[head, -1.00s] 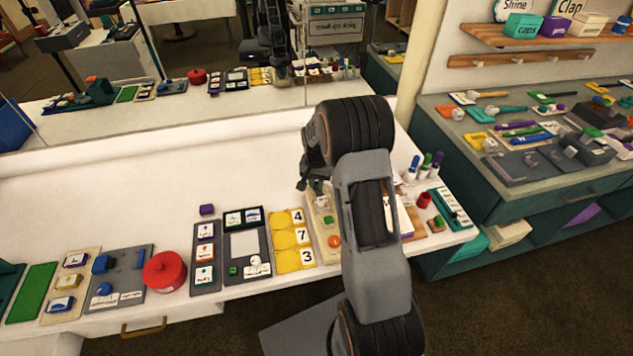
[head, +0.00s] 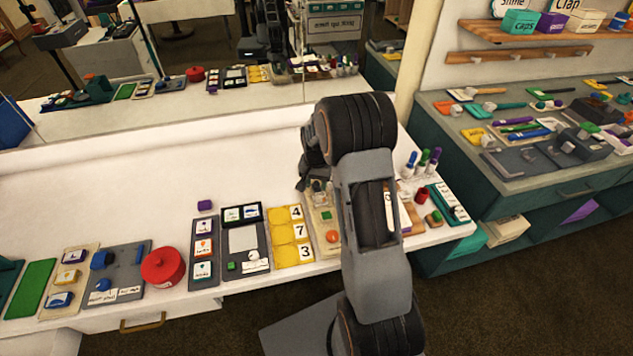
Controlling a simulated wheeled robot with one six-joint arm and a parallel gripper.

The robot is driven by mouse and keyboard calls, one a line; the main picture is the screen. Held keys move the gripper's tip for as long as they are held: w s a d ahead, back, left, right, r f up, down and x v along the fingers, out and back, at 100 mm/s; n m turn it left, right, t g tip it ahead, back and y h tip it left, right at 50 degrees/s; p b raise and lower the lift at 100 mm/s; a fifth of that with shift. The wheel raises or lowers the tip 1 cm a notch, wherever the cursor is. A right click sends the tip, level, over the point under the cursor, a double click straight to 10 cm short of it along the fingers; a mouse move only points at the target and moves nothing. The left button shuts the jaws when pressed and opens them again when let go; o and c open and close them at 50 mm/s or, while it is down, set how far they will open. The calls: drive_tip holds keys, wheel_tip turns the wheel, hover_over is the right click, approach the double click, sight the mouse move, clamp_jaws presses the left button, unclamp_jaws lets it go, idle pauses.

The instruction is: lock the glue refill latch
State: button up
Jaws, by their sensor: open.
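My gripper (head: 310,185) shows in the head view, mostly hidden by my own arm. It points down over the back end of a beige panel (head: 325,222) on the white counter. The panel carries a green piece (head: 326,215), an orange round knob (head: 332,237) and small clear or grey parts near the gripper. I cannot tell which of these is the glue refill latch, or whether the gripper touches it. My arm covers the panel's right side.
Left of the panel are a yellow number board (head: 291,236), a dark grey board (head: 244,240), a card strip (head: 203,248) and a red pot (head: 163,267). Right of my arm stand bottles (head: 423,163) and a red cup (head: 421,195). The counter's (head: 110,205) back left is clear.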

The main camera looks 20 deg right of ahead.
sight(315, 183)
wheel_tip(315, 183, up, 14)
drive_tip(key=shift+b, duration=0.3)
idle(0.4)
drive_tip(key=shift+w+a+f, duration=0.1)
idle(0.3)
drive_tip(key=s+a+r+n+t, duration=0.2)
drive_tip(key=s+a+n, duration=0.2)
drive_tip(key=s, duration=0.6)
drive_tip(key=s+a+r+n+t, duration=0.2)
drive_tip(key=s+a, duration=0.4)
drive_tip(key=s, duration=0.5)
drive_tip(key=shift+r+n, duration=0.3)
drive_tip(key=shift+n, duration=0.6)
